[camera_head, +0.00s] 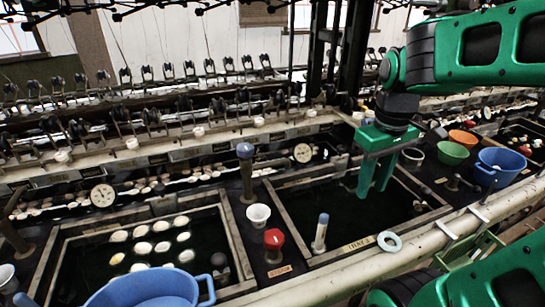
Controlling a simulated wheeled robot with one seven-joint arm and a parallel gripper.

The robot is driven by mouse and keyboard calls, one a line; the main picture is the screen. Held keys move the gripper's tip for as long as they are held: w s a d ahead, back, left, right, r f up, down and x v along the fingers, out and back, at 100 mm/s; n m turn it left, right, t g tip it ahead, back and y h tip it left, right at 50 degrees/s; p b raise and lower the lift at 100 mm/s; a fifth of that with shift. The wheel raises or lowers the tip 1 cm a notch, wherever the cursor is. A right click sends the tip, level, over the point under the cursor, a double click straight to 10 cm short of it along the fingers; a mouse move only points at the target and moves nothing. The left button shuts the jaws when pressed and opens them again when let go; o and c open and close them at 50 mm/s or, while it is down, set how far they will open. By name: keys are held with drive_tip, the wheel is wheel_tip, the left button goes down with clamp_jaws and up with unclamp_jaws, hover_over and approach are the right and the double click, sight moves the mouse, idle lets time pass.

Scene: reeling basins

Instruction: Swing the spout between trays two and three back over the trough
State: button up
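My gripper (376,192) points down over the dark water of the right-hand tray (296,223). Its two green fingers are slightly apart, with nothing visible between them. On the divider left of this tray stands an upright brownish post with a blue-grey cap (246,170), possibly the spout; I cannot make out its outlet or direction. A red knob (273,238) stands nearer on the same divider. The left-hand tray (232,236) holds several pale cocoons. A further fitting (455,182) stands right of the right-hand tray. The tray numbers and the trough are not clear to me.
A white cup (258,216), a blue-topped white cylinder (321,232) and a pale ring (389,241) stand or lie around the right-hand tray. Blue basins stand front left (145,288) and right (500,168). Green (452,153) and orange (463,137) bowls sit right. Reeling fittings line the back.

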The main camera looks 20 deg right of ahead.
drive_tip(key=w+a+r+n+t, duration=0.1)
drive_tip(key=w+a+r+n, duration=0.1)
drive_tip(key=w+a+n, duration=0.3)
drive_tip(key=w+a+r+n, duration=0.2)
drive_tip(key=w+r+n, duration=0.1)
drive_tip(key=w+n, duration=0.3)
drive_tip(key=n, duration=0.7)
approach(271, 162)
drive_tip(key=shift+t, duration=0.4)
drive_tip(key=f, duration=0.5)
drive_tip(key=w+f, duration=0.1)
drive_tip(key=f, duration=0.2)
drive_tip(key=shift+d, duration=0.3)
drive_tip(key=shift+c, duration=0.6)
clamp_jaws()
drive_tip(key=shift+d, duration=0.2)
drive_tip(key=shift+a, duration=0.15)
drive_tip(key=shift+w+a, duration=0.1)
drive_tip(key=shift+a, duration=0.05)
